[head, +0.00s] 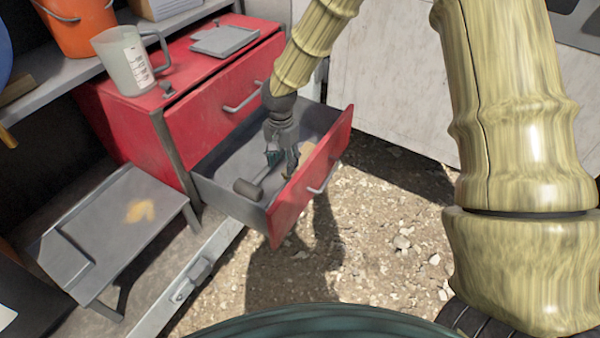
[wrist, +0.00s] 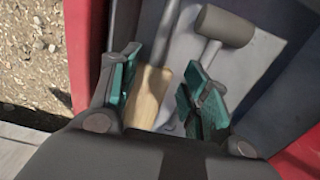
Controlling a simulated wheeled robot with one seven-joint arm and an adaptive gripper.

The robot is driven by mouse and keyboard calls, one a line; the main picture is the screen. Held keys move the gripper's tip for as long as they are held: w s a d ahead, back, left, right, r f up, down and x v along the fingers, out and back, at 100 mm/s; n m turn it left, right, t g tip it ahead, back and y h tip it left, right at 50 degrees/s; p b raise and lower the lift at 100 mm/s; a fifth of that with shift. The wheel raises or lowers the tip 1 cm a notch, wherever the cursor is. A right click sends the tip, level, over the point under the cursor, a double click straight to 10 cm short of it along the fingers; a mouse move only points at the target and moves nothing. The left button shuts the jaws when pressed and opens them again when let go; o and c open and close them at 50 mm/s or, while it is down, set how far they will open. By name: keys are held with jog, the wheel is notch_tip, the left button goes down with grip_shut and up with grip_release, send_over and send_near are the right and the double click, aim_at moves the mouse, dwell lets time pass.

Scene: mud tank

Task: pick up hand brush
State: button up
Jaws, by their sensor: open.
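My gripper (head: 282,158) reaches down into the open red drawer (head: 297,205), jaws apart. In the wrist view, my gripper (wrist: 160,88) has its green-padded fingers on either side of a tool with a light wooden handle (wrist: 150,92) and a narrow grey part running away from it. The handle lies close to the left finger; whether they touch I cannot tell. I cannot tell whether this tool is the hand brush, since no bristles show. My gripper partly hides the drawer's contents in the head view.
A dark-headed mallet (wrist: 225,25) lies in the drawer beside the wooden handle; its head also shows in the head view (head: 247,189). The drawer's walls surround my gripper closely. A jug (head: 124,62) and a grey tray (head: 224,40) stand on the red cabinet.

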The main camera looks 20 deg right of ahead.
jog(key=b, duration=0.1)
send_over(284, 185)
notch_tip(284, 185, down, 6)
jog(key=shift+d, duration=0.1)
jog(key=shift+s+f+b, duration=0.2)
jog(key=shift+f+b, duration=0.35)
jog(key=shift+f, duration=2.25)
jog(key=shift+c, duration=0.3)
grip_shut()
